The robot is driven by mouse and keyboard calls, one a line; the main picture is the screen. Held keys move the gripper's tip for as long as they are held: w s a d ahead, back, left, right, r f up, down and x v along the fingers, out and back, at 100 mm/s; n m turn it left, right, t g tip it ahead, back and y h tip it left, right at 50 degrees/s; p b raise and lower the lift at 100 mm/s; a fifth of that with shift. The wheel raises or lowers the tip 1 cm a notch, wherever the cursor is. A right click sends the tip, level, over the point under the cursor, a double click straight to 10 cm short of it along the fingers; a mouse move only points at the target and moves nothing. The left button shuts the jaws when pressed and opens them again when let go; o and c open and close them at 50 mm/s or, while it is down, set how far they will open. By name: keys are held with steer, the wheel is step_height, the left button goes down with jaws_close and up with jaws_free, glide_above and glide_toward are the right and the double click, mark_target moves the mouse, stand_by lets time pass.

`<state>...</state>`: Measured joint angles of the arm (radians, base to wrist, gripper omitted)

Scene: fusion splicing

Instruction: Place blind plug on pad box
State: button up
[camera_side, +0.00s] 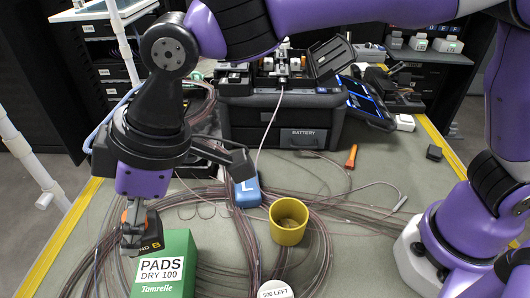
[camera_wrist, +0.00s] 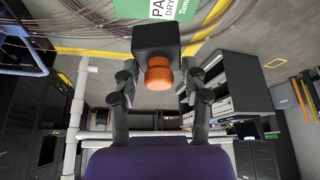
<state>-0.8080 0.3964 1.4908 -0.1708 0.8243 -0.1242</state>
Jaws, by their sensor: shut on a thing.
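In the wrist view the blind plug (camera_wrist: 157,40) shows as a black block with an orange round knob facing my palm. My gripper (camera_side: 135,235) is shut on it; in the wrist view both fingers of my gripper (camera_wrist: 158,78) flank it. The green pad box (camera_side: 165,270), marked "PADS DRY 100", stands at the front left, and the plug is at its upper left corner. The pad box (camera_wrist: 205,14) also shows at the wrist view's top edge. I cannot tell whether plug and box touch.
Loose dark cables (camera_side: 235,235) cover much of the mat. The splicer on its case (camera_side: 290,120) stands behind.

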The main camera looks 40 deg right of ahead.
mark_target(150, 245)
step_height(150, 245, down, 6)
steer(key=shift+r, duration=0.1)
stand_by(0.4)
steer(key=o, duration=1.1)
steer(key=shift+o, duration=0.2)
